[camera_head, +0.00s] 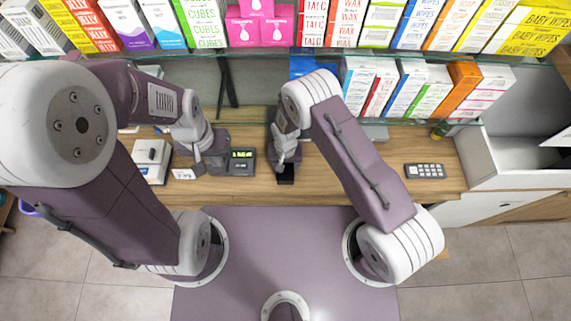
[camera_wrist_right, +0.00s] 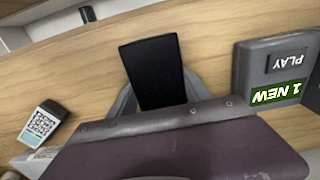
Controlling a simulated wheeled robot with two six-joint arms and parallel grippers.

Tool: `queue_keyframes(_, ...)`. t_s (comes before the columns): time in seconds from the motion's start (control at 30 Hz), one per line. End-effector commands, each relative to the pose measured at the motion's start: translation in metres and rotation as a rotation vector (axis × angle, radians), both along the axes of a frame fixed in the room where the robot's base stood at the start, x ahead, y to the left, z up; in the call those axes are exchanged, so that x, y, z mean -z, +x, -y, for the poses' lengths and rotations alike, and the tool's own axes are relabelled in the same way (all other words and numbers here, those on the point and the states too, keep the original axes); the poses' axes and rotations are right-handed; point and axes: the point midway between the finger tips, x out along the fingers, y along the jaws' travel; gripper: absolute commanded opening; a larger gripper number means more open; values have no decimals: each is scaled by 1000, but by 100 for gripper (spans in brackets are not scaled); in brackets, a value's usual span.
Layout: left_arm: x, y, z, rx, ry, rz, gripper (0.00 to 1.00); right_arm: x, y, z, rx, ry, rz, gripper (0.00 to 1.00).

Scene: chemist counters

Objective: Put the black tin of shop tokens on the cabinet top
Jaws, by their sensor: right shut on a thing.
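The black tin (camera_head: 286,178) is at the front of the wooden counter in the head view, below my right gripper (camera_head: 286,163). In the right wrist view the black tin (camera_wrist_right: 154,72) shows as a dark rectangle between the grey fingers, and my right gripper is shut on it. I cannot tell whether the tin touches the counter. My left gripper (camera_head: 204,165) hangs over the counter to the left, beside the answering machine; its finger opening is unclear. White cabinet units (camera_head: 505,165) stand at the right end of the counter; I cannot tell which surface is the cabinet top.
A dark answering machine (camera_head: 241,162) with a green display stands just left of the tin. A white device (camera_head: 152,160) is farther left. A keypad (camera_head: 425,170) lies to the right. Glass shelves with packed boxes overhang the back. The counter between tin and keypad is mostly clear.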

Motion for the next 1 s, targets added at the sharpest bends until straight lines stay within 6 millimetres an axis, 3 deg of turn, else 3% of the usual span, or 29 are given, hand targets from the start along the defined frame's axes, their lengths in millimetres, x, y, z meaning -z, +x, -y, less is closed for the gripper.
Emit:
queue_keyframes(0.27,6,0,0,0,0,0,0,5,0,0,0,0,0,0)
queue_keyframes(0.3,4,0,0,0,0,0,0,3,0,0,0,0,0,67)
queue_keyframes(0.33,4,0,0,0,0,0,0,3,0,0,0,0,0,76)
queue_keyframes(0.77,3,0,0,0,0,0,0,-4,0,0,0,1,1,78)
queue_keyframes(1.0,20,0,0,0,0,0,0,-48,1,-1,0,3,5,78)
